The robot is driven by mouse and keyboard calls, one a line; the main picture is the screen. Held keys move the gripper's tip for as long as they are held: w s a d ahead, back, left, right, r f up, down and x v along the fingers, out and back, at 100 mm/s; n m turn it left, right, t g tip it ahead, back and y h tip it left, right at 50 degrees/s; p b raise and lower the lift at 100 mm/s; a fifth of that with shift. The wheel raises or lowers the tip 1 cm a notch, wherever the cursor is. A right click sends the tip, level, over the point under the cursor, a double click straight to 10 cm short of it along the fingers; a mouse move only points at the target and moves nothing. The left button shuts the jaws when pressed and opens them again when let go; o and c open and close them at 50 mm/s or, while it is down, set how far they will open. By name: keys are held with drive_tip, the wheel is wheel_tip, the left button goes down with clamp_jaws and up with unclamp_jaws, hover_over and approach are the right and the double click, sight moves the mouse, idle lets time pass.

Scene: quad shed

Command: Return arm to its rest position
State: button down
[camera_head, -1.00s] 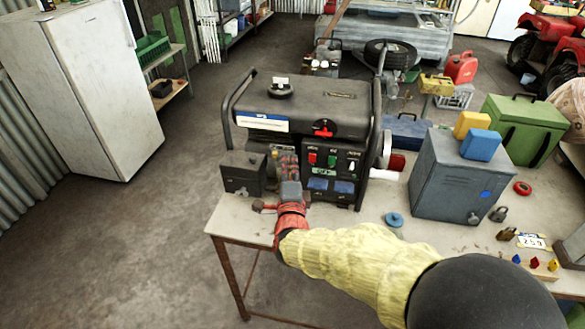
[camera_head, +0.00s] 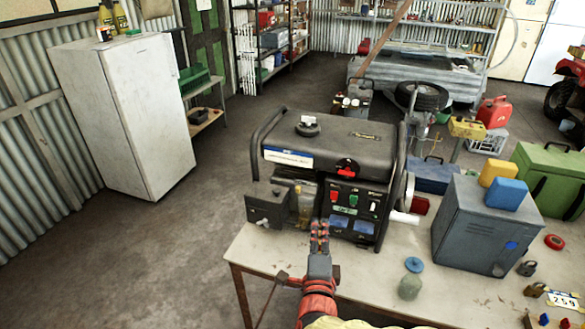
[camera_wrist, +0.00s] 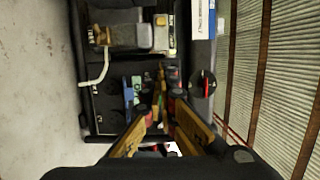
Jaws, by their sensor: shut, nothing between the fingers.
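My gripper (camera_head: 319,228) is in front of the generator's lower front panel, above the near edge of the workbench. Its fingers are shut with nothing between them. In the wrist view my gripper (camera_wrist: 160,100) points at the front panel of the generator (camera_wrist: 110,100), and the fingers cover part of that panel. The black generator (camera_head: 335,155) stands on the workbench (camera_head: 258,246) and has a red knob, switches and blue sockets on its front. I cannot tell whether the fingertips touch the panel.
A grey metal cabinet (camera_head: 470,235) with yellow and blue boxes on top stands right of the generator. A blue disc (camera_head: 413,264) and a greenish jar (camera_head: 409,287) are on the bench near it. A white fridge (camera_head: 130,120) stands at left. The floor between is clear.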

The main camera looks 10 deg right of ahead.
drive_tip(key=s+a+f+n+g+y, duration=0.1)
drive_tip(key=a+f+n+g+y, duration=0.35)
drive_tip(key=a+f+n, duration=0.35)
drive_tip(key=s+a+f+n+g+y, duration=0.3)
drive_tip(key=s+a+n+g, duration=0.15)
drive_tip(key=s+n, duration=0.4)
drive_tip(key=s+d+r+n+g+h, duration=0.1)
drive_tip(key=s+d+r+n+g, duration=0.1)
drive_tip(key=s+d+r+n, duration=0.25)
drive_tip(key=s+d+r+n+g, duration=0.1)
drive_tip(key=s+d+r+g, duration=0.1)
drive_tip(key=s+d+r, duration=0.45)
drive_tip(key=s+d+r+t+h+p, duration=0.1)
drive_tip(key=s+d+r, duration=0.1)
drive_tip(key=r, duration=0.4)
drive_tip(key=shift+d+m, duration=0.4)
drive_tip(key=shift+d, duration=0.15)
drive_tip(key=shift+s+h, duration=0.1)
drive_tip(key=shift+h, duration=0.15)
idle(0.6)
